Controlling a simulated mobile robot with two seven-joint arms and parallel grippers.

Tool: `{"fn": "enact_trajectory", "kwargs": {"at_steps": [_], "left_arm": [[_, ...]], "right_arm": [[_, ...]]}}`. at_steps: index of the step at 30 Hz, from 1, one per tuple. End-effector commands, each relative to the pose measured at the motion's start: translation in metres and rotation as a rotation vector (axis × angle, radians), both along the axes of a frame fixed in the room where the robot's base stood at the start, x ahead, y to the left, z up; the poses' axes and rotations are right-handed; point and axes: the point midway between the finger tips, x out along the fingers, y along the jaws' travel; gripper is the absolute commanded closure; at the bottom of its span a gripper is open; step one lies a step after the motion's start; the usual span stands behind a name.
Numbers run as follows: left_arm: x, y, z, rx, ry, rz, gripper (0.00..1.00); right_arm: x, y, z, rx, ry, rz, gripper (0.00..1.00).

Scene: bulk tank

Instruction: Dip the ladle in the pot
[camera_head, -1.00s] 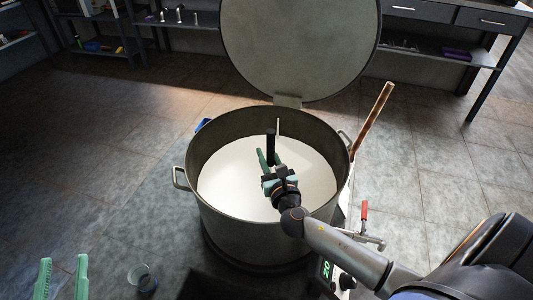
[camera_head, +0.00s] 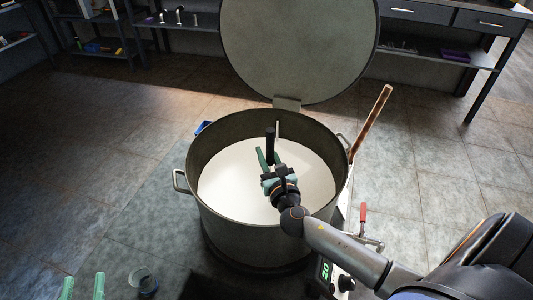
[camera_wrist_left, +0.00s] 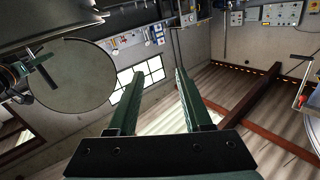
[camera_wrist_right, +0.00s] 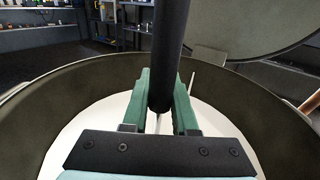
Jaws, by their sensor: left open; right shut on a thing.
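The large metal pot (camera_head: 235,222) stands open in the middle of the head view, filled with white liquid (camera_head: 232,178). My right gripper (camera_head: 268,160) is over the liquid inside the rim, shut on the black handle of the ladle (camera_head: 270,142). In the right wrist view the ladle handle (camera_wrist_right: 168,55) stands upright between the green fingers. The ladle's lower end is hidden behind the fingers, so I cannot tell how deep it is. My left gripper (camera_head: 82,286) is open and empty at the bottom left, left of the pot; its fingers also show in the left wrist view (camera_wrist_left: 158,100).
The round lid (camera_head: 298,50) is raised at the pot's back. A wooden-handled tool (camera_head: 372,120) leans on the right side, near a red-handled valve (camera_head: 363,212). A glass cup (camera_head: 143,280) stands at the lower left.

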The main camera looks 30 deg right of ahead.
Motion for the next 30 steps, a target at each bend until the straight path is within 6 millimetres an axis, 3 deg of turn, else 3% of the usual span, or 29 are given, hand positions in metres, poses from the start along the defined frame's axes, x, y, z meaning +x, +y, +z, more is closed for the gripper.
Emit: {"fn": "enact_trajectory", "kwargs": {"at_steps": [30], "left_arm": [[-0.011,0.002,-0.057,0.0,0.239,0.023,0.5]], "right_arm": [[0.0,0.0,0.012,-0.002,-0.003,0.0,1.0]]}}
